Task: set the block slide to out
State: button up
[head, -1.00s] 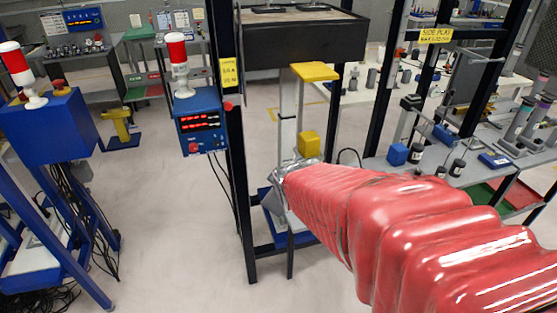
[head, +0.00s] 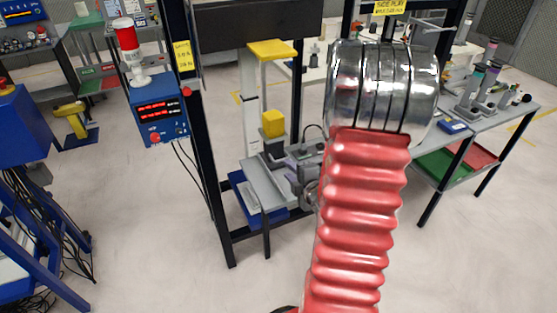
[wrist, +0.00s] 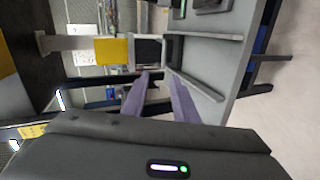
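A yellow block (head: 273,123) sits on a dark base (head: 274,146) on the grey shelf of the black-framed stand. I take this to be the block slide, though its rail is hard to make out. In the wrist view the yellow block (wrist: 111,50) is just beyond my fingertips and to the left, with the dark base (wrist: 148,50) straight ahead. My gripper (wrist: 158,73) has its two purple-grey fingers apart with nothing between them. In the head view my gripper (head: 298,160) is low beside the base, partly hidden by my arm.
A yellow plate (head: 272,49) on a light post overhangs the block. The grey shelf (head: 264,190) runs below, with a blue tray (head: 240,200) under it. A blue box with red digits (head: 160,112) stands left. Black uprights flank the stand.

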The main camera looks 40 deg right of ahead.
aim_at(282, 160)
jog(key=shift+s+d+f+n+t, duration=0.4)
jog(key=shift+s+d+f+t, duration=0.15)
jog(key=shift+s+f, duration=0.4)
jog(key=shift+s+d+f+n+t, duration=0.2)
jog(key=shift+s+n+t, duration=0.15)
jog(key=shift+s, duration=0.15)
jog(key=shift+r, duration=0.1)
jog(key=x, duration=1.4)
jog(key=shift+s, duration=0.1)
jog(key=shift+c, duration=0.4)
grip_shut()
